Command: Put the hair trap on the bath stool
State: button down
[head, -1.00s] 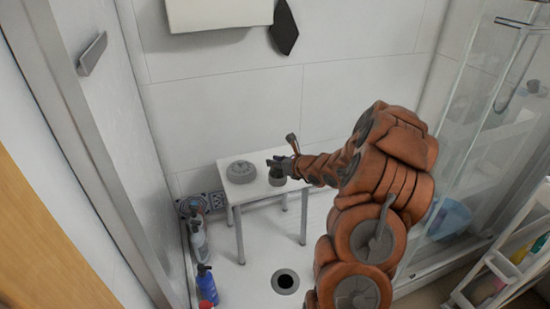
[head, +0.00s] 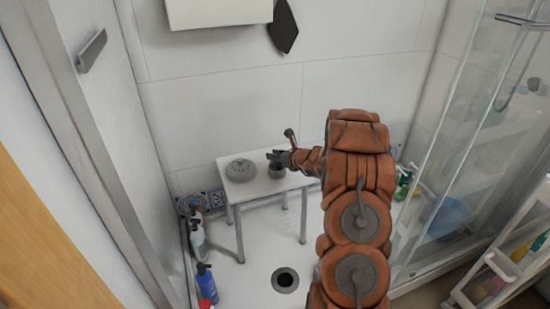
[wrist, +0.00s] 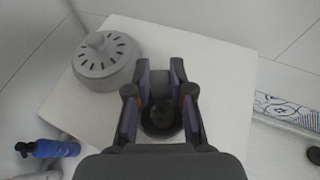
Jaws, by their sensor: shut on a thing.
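The hair trap, a small dark grey cup (head: 277,172), is at the right part of the white bath stool top (head: 262,187). In the wrist view the hair trap (wrist: 158,121) sits between my fingers, partly hidden by them. My gripper (head: 276,161) is shut on it from above; it also shows in the wrist view (wrist: 160,105). The stool top fills much of the wrist view (wrist: 222,85). I cannot tell whether the hair trap touches the top or hangs just above it.
A round grey slotted object (head: 240,170) stands on the stool's left part, close to my gripper. An open drain hole (head: 285,280) is in the floor in front. A blue bottle (head: 205,283) and other bottles stand left. A glass screen (head: 455,150) is at right.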

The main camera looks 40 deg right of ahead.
jog(key=shift+f, duration=0.3)
jog(key=c, duration=1)
grip_release()
